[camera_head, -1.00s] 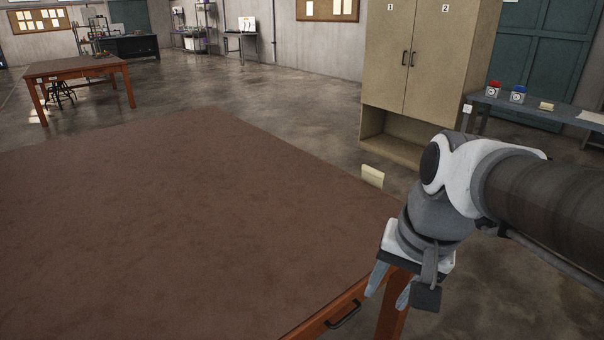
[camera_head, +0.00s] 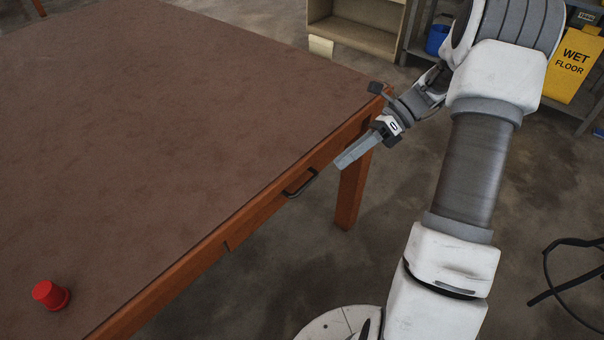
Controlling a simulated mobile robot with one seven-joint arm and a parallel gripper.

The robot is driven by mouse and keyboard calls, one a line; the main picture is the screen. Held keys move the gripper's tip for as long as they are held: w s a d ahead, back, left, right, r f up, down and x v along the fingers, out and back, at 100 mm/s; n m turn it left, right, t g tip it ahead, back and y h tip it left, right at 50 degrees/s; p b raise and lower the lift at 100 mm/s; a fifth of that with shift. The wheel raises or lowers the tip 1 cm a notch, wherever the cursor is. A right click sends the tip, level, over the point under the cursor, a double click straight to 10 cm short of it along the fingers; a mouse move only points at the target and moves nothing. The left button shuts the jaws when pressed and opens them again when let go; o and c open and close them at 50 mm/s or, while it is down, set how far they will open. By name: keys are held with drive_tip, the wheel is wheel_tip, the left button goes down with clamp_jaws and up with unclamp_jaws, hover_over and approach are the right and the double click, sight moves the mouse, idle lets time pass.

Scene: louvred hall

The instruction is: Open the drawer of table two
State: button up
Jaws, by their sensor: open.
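The table (camera_head: 170,120) has a brown top and orange-brown wooden sides. Its drawer (camera_head: 262,212) sits in the front side and looks shut, flush with the frame. A dark bar handle (camera_head: 301,184) stands out from the drawer front. My gripper (camera_head: 340,163) is beside the table's edge near its right corner, above and to the right of the handle. It is apart from the handle and holds nothing. The fingers overlap from this angle. No label shows which table this is.
A table leg (camera_head: 350,190) is just right of the handle. A yellow wet floor sign (camera_head: 571,64) and a blue bin (camera_head: 437,40) are at the back right. A black cable (camera_head: 560,270) shows at right.

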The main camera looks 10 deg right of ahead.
drive_tip(key=w+d+f+m+t+y, duration=0.2)
drive_tip(key=d+f+m+y, duration=0.2)
drive_tip(key=f+m, duration=0.25)
drive_tip(key=m+t+y, duration=0.3)
drive_tip(key=m+y, duration=0.1)
drive_tip(key=m, duration=0.2)
approach(306, 184)
drive_tip(key=b+x, duration=0.1)
drive_tip(key=x, duration=0.2)
drive_tip(key=b+x, duration=0.1)
drive_tip(key=x, duration=0.2)
drive_tip(key=b+x, duration=0.1)
drive_tip(key=x, duration=0.3)
drive_tip(key=shift+f, duration=0.3)
drive_tip(key=shift+c, duration=0.3)
clamp_jaws()
